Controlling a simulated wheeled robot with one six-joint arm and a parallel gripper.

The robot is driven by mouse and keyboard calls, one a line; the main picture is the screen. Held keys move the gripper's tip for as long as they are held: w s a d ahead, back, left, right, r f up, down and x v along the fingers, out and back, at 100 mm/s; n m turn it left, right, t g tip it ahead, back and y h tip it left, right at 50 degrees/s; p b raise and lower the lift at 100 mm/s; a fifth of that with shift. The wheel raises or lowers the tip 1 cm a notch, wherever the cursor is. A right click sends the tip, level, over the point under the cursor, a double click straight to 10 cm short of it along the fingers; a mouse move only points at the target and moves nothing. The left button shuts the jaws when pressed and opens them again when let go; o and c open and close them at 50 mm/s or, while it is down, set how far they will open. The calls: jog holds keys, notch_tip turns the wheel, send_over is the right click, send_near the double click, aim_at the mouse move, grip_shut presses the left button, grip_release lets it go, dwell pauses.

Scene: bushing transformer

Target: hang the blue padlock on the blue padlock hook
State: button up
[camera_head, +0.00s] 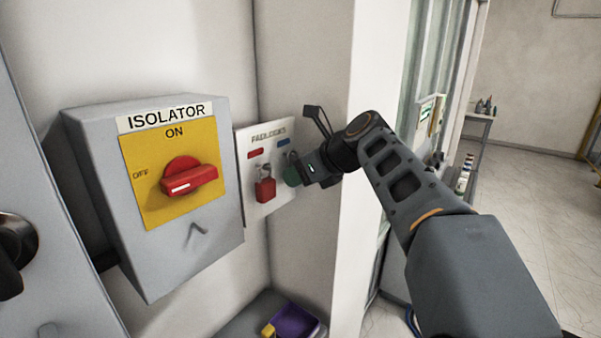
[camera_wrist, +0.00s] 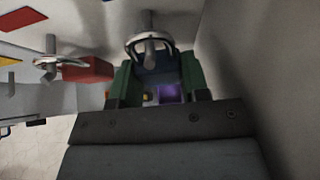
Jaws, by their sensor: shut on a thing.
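My gripper (camera_head: 291,176) is at the right half of the padlock board (camera_head: 255,209), its green fingers close to the board. In the wrist view my gripper (camera_wrist: 156,84) is shut on the dark blue padlock (camera_wrist: 154,62), with a finger on each side of its body. The padlock's metal shackle (camera_wrist: 132,41) points towards the board. The blue padlock hook (camera_wrist: 149,24), a metal peg, shows within the shackle's loop. I cannot tell whether the shackle rests on it. In the head view the padlock body is mostly hidden by my gripper, below the blue label (camera_head: 283,143).
A red padlock (camera_head: 265,190) hangs on the left hook, close beside my gripper; it also shows in the wrist view (camera_wrist: 88,69). The isolator box (camera_head: 180,235) with its red switch is further left. A wall corner stands right of the board. A purple tray (camera_head: 293,320) is below.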

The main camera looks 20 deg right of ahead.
jog(key=o, duration=1)
jog(key=shift+o, duration=0.2)
jog(key=v, duration=1.4)
jog(key=s+a+f+n+g+h, duration=0.1)
jog(key=s+a+f+n+h, duration=0.1)
jog(key=f+n, duration=0.7)
jog(key=s+a+f+n+g+h, duration=0.2)
jog(key=s+f+n, duration=0.2)
jog(key=f+n, duration=0.6)
jog(key=s+a+f+n+g+h, duration=0.1)
jog(key=s+a+f+n+h, duration=0.1)
jog(key=f+n, duration=0.7)
jog(key=shift+s+f+n+b, duration=0.3)
jog(key=shift+s+f+n, duration=0.1)
jog(key=shift+f, duration=1.5)
